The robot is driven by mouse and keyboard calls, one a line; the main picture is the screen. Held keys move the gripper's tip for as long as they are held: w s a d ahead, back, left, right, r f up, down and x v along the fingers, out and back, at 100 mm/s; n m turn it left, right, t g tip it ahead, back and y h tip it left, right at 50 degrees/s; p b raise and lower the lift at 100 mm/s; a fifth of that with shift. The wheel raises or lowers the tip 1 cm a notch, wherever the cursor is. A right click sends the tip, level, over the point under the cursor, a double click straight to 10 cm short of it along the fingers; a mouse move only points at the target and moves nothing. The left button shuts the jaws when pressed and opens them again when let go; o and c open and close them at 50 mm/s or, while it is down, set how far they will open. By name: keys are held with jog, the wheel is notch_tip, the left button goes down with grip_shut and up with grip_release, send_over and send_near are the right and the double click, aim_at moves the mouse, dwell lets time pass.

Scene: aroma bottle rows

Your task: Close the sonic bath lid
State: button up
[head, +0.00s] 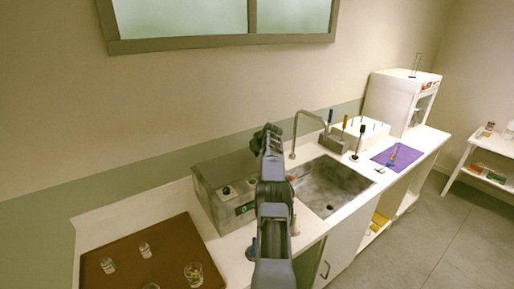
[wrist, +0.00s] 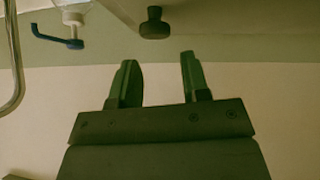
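The sonic bath (head: 222,195) is a grey metal box with knobs and a green panel on its front, on the counter left of the sink. Its top is partly hidden by my arm, and I cannot tell how its lid stands. My gripper (head: 268,138) is above the bath's right rear side in the head view. In the wrist view my gripper (wrist: 157,75) has its two fingers apart with nothing between them. A dark knob-like part (wrist: 154,24) shows just beyond the fingertips; whether it belongs to the lid I cannot tell.
A sink (head: 325,185) with a tall faucet (head: 296,130) lies right of the bath. A brown tray (head: 120,265) with small glass vessels is at the front left. A purple mat (head: 398,157) and a white cabinet (head: 392,100) are farther right. In the wrist view, a blue-spouted part (wrist: 60,40) is upper left.

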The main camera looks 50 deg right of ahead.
jog(key=shift+o, duration=1.2)
jog(key=shift+s+a+r+b, duration=0.1)
jog(key=shift+s+r+b, duration=0.2)
jog(key=shift+b, duration=0.65)
jog(key=b+v, duration=0.6)
jog(key=v, duration=0.7)
jog(key=shift+w, duration=0.1)
